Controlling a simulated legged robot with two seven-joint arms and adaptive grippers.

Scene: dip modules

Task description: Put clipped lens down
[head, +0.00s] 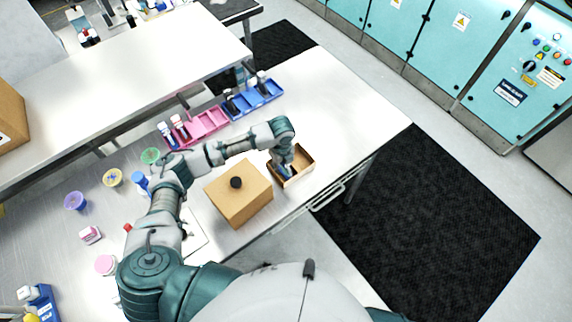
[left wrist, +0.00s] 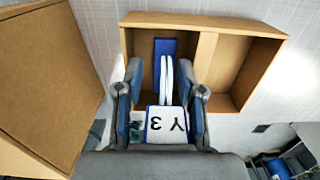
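My left gripper (head: 284,172) points down into a small open cardboard box (head: 305,160) near the table's front edge. In the left wrist view the gripper (left wrist: 167,85) has its two fingers close against both sides of a white and blue piece marked "Y 3" (left wrist: 166,125), which I take for the clipped lens. Two thin white upright edges (left wrist: 168,80) and a blue part (left wrist: 164,47) show beyond it. The piece is over or inside the left part of the box (left wrist: 250,62), beside a divider. Whether it touches the bottom is hidden. My right gripper is not in view.
Pink (head: 208,122) and blue (head: 262,92) trays with modules lie behind. Several coloured tubs and a blue-capped bottle (head: 141,181) are at left. The table's right end is clear.

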